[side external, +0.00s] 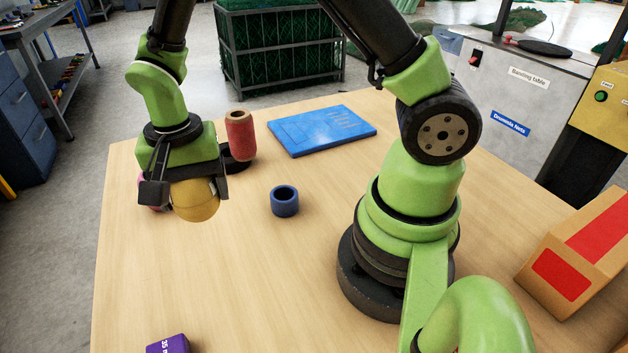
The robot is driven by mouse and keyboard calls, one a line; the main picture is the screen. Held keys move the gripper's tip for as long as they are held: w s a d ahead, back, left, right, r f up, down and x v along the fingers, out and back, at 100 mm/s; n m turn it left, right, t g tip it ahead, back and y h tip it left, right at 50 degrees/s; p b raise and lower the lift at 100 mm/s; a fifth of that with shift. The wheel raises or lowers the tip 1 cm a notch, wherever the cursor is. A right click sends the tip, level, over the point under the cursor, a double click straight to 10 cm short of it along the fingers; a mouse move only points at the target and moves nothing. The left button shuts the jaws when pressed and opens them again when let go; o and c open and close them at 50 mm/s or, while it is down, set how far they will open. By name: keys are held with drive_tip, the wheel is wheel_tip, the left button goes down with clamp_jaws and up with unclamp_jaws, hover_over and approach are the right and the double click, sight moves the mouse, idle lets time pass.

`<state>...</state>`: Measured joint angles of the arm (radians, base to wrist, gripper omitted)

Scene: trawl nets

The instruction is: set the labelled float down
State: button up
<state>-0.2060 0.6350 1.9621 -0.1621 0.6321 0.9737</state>
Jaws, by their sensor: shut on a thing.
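My gripper (188,188) points down over the left part of the wooden table (240,270). It is shut on a yellow round float (196,201), with one finger on each side. No label shows on the visible side of the float. I cannot tell whether the float's underside touches the table or hangs just above it. A pink thing (146,206) shows behind the left finger, mostly hidden. A blue ring (285,201) lies on the table to the right of the float.
A red hollow cylinder (239,136) stands behind my gripper, near a partly hidden black thing (233,163). A blue booklet or board (321,130) lies farther back. A purple box (168,345) is at the front edge, and a cardboard box (583,255) is at right. The table's front middle is clear.

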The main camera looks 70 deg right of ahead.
drive_tip(key=s+d+m, duration=0.2)
drive_tip(key=d+m, duration=0.2)
drive_tip(key=d, duration=0.4)
drive_tip(key=s+d+m, duration=0.2)
drive_tip(key=d+m, duration=0.3)
drive_tip(key=d, duration=0.4)
drive_tip(key=s+d+m, duration=0.7)
drive_tip(key=s+d, duration=0.3)
drive_tip(key=f, duration=0.9)
drive_tip(key=shift+s+a+f, duration=0.15)
drive_tip(key=shift+a+f, duration=0.05)
drive_tip(key=shift+f, duration=0.15)
drive_tip(key=shift+f, duration=0.1)
drive_tip(key=o, duration=0.9)
drive_tip(key=shift+o, duration=0.2)
